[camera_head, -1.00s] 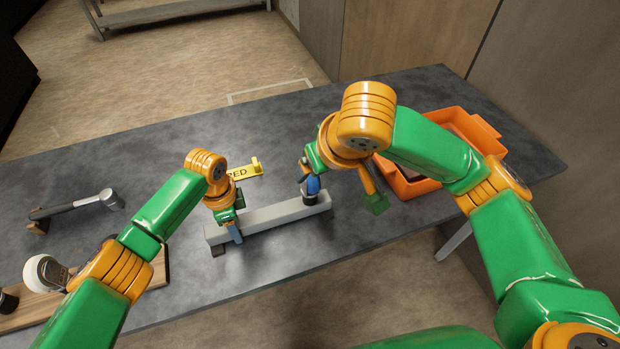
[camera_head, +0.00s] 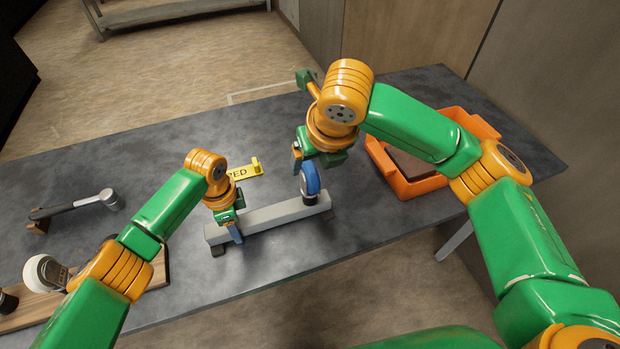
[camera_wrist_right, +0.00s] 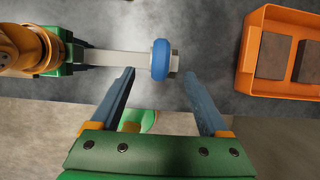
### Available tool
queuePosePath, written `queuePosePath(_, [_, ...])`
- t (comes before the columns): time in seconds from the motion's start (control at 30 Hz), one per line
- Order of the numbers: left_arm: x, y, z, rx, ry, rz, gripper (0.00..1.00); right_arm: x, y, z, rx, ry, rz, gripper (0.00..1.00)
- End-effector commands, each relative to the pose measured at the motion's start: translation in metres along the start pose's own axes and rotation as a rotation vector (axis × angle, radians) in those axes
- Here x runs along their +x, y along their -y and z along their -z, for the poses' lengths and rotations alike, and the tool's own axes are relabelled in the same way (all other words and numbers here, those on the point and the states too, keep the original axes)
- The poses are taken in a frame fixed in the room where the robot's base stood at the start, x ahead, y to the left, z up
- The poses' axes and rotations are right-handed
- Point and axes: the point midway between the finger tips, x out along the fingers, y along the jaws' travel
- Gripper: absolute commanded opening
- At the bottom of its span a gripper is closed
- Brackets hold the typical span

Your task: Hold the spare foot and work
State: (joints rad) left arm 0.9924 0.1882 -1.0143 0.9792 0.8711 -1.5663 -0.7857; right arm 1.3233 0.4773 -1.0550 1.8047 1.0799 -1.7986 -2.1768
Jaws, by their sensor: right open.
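A grey steel bar (camera_head: 270,215) lies on low dark feet on the table. A blue ring (camera_head: 311,180) stands upright at its right end, above a dark round piece (camera_head: 310,199). The right wrist view also shows the blue ring (camera_wrist_right: 160,60) across the bar (camera_wrist_right: 118,58), just beyond my fingertips. My right gripper (camera_wrist_right: 158,84) is open, with nothing between its fingers. In the head view my right gripper (camera_head: 303,165) is over the ring. My left gripper (camera_head: 233,230) is at the bar's left end, one finger in front of it; its grip is hidden. I cannot tell which piece is the spare foot.
An orange bin (camera_head: 425,186) with flat brown blocks (camera_head: 412,168) stands at the right. A yellow lettered sign (camera_head: 243,172) is behind the bar. A hammer (camera_head: 80,205) and a wooden board (camera_head: 35,310) lie at the left. The table front is clear.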

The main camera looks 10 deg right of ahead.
Motion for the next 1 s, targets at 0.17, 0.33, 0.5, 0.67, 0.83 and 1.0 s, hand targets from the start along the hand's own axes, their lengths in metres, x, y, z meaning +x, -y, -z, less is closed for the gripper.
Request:
queuePosePath(0.17, [0.001, -0.001, 0.000, 0.000, 0.000, -0.002, 0.00, 0.033, 0.000, 0.001, 0.002, -0.005, 0.001, 0.79])
queuePosePath(0.33, [0.000, -0.001, 0.000, 0.000, 0.000, -0.002, 0.00, 0.068, 0.000, 0.002, 0.003, -0.004, 0.002, 0.79])
queuePosePath(0.5, [0.000, -0.001, 0.000, 0.001, 0.000, -0.002, 0.00, 0.097, 0.000, 0.001, 0.003, -0.003, 0.001, 0.79])
queuePosePath(0.67, [0.000, 0.000, 0.000, 0.001, 0.001, -0.002, 0.00, 0.111, 0.000, 0.001, 0.003, -0.001, 0.000, 0.79])
queuePosePath(0.83, [0.000, 0.000, 0.000, 0.001, 0.000, -0.001, 0.00, 0.114, 0.000, 0.001, 0.002, 0.000, 0.001, 0.79])
queuePosePath(1.0, [0.000, 0.000, 0.000, 0.001, 0.000, -0.001, 0.00, 0.114, 0.000, 0.000, 0.003, 0.000, 0.001, 0.68])
